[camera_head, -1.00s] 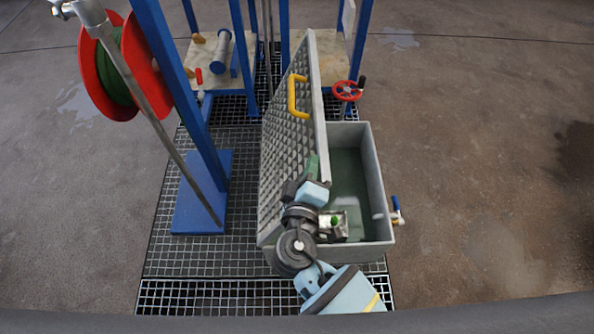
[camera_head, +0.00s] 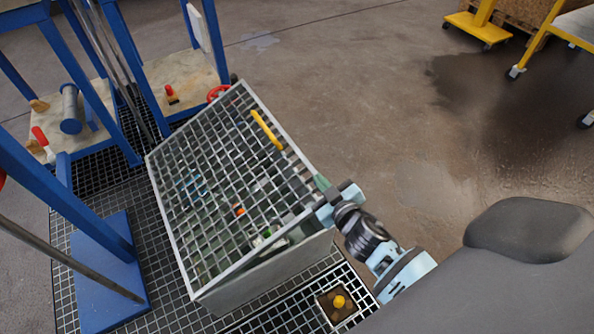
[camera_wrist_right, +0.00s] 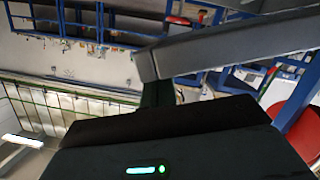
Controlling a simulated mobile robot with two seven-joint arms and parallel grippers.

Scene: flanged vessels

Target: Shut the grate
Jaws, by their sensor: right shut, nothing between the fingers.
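The grate (camera_head: 205,185) is a grey metal grid with a yellow handle (camera_head: 267,130) near its far right edge. It lies aslant over the grey tub (camera_head: 275,275), low along its left side and raised along its right side, with a wedge-shaped gap at the near end. My right gripper (camera_head: 325,192) is shut and empty at the grate's raised right edge, by the near corner. In the right wrist view, the dark fingers (camera_wrist_right: 158,92) meet a grey bar (camera_wrist_right: 230,45), which looks like the grate's frame. Whether they press on it is unclear. My left gripper is out of view.
Blue posts and a blue base plate (camera_head: 100,285) stand left of the tub. A red handwheel (camera_head: 217,93) is beyond its far end. A yellow knob (camera_head: 339,301) sits on the grid floor near the tub. The floor to the right is open, with yellow carts (camera_head: 480,28) farther off.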

